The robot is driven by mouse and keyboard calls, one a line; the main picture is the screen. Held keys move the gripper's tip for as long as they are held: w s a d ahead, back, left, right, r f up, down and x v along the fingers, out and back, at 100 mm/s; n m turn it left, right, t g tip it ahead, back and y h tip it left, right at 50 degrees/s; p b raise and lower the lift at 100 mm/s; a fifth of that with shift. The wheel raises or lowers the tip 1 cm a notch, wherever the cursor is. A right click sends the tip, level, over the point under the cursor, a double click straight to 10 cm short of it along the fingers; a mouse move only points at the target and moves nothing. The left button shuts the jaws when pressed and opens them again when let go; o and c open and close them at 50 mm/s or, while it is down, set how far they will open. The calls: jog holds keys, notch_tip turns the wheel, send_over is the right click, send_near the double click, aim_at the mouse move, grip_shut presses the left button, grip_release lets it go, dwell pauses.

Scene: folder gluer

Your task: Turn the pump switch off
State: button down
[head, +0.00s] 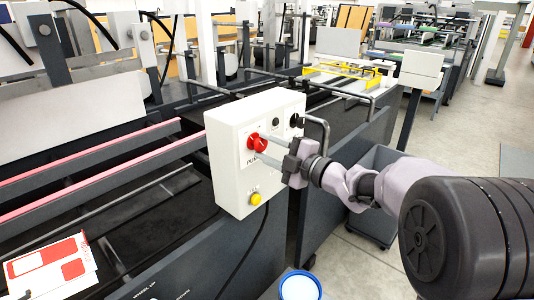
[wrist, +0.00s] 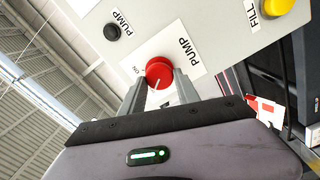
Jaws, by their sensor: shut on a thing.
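The pump switch is a red round knob (head: 256,142) on the front of a white control box (head: 229,170). In the wrist view the red knob (wrist: 159,69) sits on a white plate marked PUMP, with a small ON mark to its left. A pale pointer line on the knob runs toward the lower left in that view. My gripper (head: 264,150) reaches in from the right. In the wrist view my gripper's (wrist: 159,82) two grey fingers stand on either side of the knob, shut on it. The knob's lower edge is partly hidden.
A black button (wrist: 112,32) labelled PUMP and a yellow button (wrist: 278,6) share the panel. A bent dark rail (head: 322,128) passes close beside the box, near my wrist. A blue-rimmed bucket (head: 300,286) stands on the floor below. Open floor lies to the right.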

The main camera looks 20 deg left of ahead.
dwell(0.4)
jog(key=c, duration=0.9)
grip_release()
jog(key=p+v, duration=0.4)
jog(key=v, duration=1.3)
jog(key=shift+d, duration=0.2)
